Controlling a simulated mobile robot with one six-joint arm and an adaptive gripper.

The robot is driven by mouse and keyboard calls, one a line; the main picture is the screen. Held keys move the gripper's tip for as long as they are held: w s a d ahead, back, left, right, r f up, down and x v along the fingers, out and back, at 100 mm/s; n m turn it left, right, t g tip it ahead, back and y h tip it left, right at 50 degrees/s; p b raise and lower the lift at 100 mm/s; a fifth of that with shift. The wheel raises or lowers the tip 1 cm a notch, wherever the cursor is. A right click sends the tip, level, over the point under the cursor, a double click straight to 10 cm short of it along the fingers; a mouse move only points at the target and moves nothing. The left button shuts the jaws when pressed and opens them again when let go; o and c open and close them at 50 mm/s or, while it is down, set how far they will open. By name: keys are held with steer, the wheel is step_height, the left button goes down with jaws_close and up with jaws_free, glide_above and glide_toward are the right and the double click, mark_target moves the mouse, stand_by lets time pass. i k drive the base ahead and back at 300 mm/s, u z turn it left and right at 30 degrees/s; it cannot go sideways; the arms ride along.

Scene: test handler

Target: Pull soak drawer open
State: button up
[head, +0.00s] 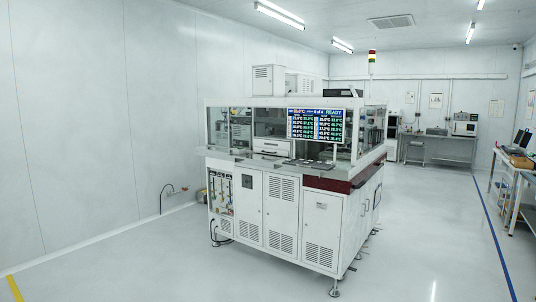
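The test handler (282,205) is a large white machine standing in the middle of the room. A white drawer-like front (267,146) with a dark strip that may be its handle shows behind the glass in the upper section, left of the monitor (315,125). It looks shut, but it is too small to read any label, so I cannot confirm that it is the soak drawer. My gripper and arm are not in view.
Open floor (120,265) lies in front of and left of the machine. A work table (517,180) stands at the right wall, and a bench (440,145) is at the back. A blue line (492,232) marks the floor at right.

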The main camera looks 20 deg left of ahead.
mark_target(277, 150)
steer(key=u, duration=0.4)
steer(key=i, duration=1.15)
steer(key=u, duration=0.85)
steer(key=i, duration=2.85)
steer(key=z, duration=0.7)
steer(key=i, duration=0.8)
steer(key=z, duration=0.35)
steer(key=k, duration=0.3)
